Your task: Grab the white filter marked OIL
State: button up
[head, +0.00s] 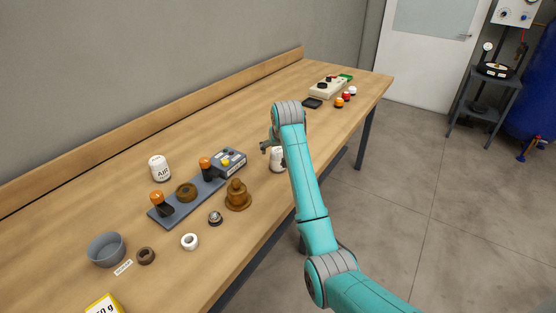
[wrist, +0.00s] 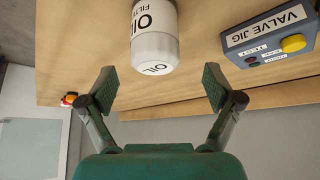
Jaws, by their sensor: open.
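The white filter marked OIL (wrist: 154,45) stands on the wooden bench in the wrist view, just beyond my fingertips and roughly centred between them. In the head view the filter (head: 277,160) is partly hidden behind my teal arm. My gripper (wrist: 158,88) is open and empty, with one finger on each side of the filter's line and a gap to it. In the head view my gripper (head: 268,146) is beside the filter, partly covered by the arm.
A white AIR filter (head: 160,169) stands on the bench (head: 120,270) at left. The valve jig box (wrist: 268,38) is close by, right in the wrist view. A brass bell-shaped part (head: 238,195) and grey bowl (head: 106,249) are nearer. A black tray (head: 312,103) lies farther back.

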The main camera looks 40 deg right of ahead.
aim_at(278, 151)
jog(key=shift+d+x, duration=0.2)
jog(key=shift+x, duration=0.95)
jog(key=shift+d+x, duration=0.15)
jog(key=shift+x, duration=1.05)
jog(key=shift+r, duration=0.15)
jog(key=c, duration=1.5)
